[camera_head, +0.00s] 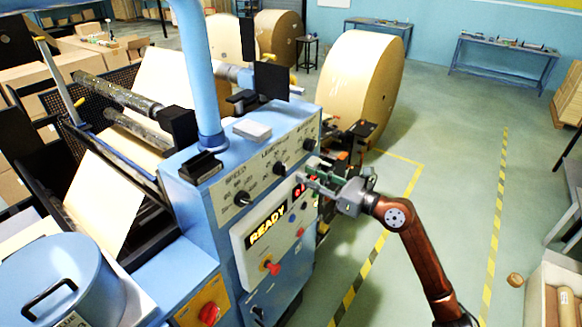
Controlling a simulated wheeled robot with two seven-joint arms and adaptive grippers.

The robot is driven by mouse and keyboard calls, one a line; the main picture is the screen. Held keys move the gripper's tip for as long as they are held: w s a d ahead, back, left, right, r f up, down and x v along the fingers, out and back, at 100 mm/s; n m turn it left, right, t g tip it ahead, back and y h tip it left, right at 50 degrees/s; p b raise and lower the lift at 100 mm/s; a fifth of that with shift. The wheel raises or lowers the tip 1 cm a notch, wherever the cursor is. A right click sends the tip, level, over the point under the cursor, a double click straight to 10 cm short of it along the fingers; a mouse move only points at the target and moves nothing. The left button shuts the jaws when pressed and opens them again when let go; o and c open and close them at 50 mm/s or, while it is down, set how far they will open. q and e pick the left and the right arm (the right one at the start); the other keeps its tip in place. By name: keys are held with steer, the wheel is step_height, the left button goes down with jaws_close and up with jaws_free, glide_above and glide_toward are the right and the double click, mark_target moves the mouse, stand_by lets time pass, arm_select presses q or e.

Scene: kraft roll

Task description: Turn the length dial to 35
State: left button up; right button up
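The machine's slanted grey control panel (260,178) carries a row of black dials. The length dial (278,169) is the middle one, under a label that starts "LE"; its pointer setting is too small to read. The speed dial (243,198) is to its left and a third dial (308,145) to its right. My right gripper (307,172) reaches in from the right, its fingers apart and empty, just right of the length dial and in front of the display's right end. I see no contact with a dial. My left gripper is not in view.
A large kraft roll (352,85) stands behind the panel. The green floor to the right is mostly clear.

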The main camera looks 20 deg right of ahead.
mark_target(286, 166)
steer(key=p+x, duration=0.1)
steer(key=x, duration=0.4)
steer(key=shift+w+a, duration=0.45)
steer(key=shift+w, duration=0.15)
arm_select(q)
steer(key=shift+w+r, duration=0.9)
arm_select(e)
steer(key=shift+w+f, duration=0.1)
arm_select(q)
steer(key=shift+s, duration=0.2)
arm_select(e)
steer(key=shift+c, duration=0.5)
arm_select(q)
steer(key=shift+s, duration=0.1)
arm_select(e)
jaws_close()
